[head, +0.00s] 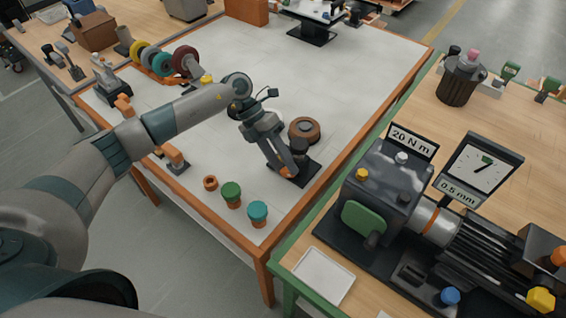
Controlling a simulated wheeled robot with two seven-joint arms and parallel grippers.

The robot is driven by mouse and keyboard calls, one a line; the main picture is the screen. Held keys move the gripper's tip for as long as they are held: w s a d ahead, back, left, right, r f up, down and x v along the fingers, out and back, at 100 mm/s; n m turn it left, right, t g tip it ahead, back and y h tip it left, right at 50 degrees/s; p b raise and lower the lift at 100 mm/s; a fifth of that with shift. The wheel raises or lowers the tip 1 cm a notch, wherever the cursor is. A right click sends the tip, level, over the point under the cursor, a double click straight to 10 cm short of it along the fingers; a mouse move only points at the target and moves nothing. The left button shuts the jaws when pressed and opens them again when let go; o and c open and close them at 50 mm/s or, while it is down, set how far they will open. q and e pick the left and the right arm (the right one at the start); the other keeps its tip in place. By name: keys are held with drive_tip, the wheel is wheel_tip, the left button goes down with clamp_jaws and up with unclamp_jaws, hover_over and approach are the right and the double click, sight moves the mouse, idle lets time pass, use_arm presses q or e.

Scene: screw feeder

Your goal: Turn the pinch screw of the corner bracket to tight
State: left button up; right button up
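My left arm reaches in from the left over the white-topped table. Its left gripper (287,172) points down at a black base plate (312,166) near the table's right edge. A dark round knob (299,147) stands on this plate, just beside the fingers. I cannot tell for sure that this fixture is the corner bracket, nor which part is its pinch screw. The fingertips are small and overlap the fixture, so whether they are apart or touching it is unclear. My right gripper is not in view.
A brown and black ring (304,129) lies just behind the fixture. A dark machine (386,184) and a white tray (323,276) occupy the right bench.

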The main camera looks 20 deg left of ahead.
use_arm(q)
drive_tip(key=shift+r, duration=0.1)
drive_tip(key=shift+d+r+t+y+p, duration=0.15)
drive_tip(key=shift+y+p, duration=0.1)
drive_tip(key=shift+y, duration=0.25)
drive_tip(key=shift+d+t+y+p, duration=0.1)
drive_tip(key=shift+t+y+p, duration=0.1)
drive_tip(key=shift+y, duration=0.3)
drive_tip(key=shift+s+d+t+y, duration=0.1)
drive_tip(key=shift+d+t+y, duration=0.2)
drive_tip(key=shift+y, duration=0.7)
drive_tip(key=shift+s+d+t+y+b, duration=0.1)
drive_tip(key=shift+d+t+y+b, duration=0.2)
drive_tip(key=shift+y, duration=0.6)
drive_tip(key=shift+r+t+y+b, duration=0.1)
drive_tip(key=shift+t+y+b, duration=0.25)
drive_tip(key=shift+y, duration=0.45)
drive_tip(key=shift+s, duration=0.1)
drive_tip(key=o, duration=0.8)
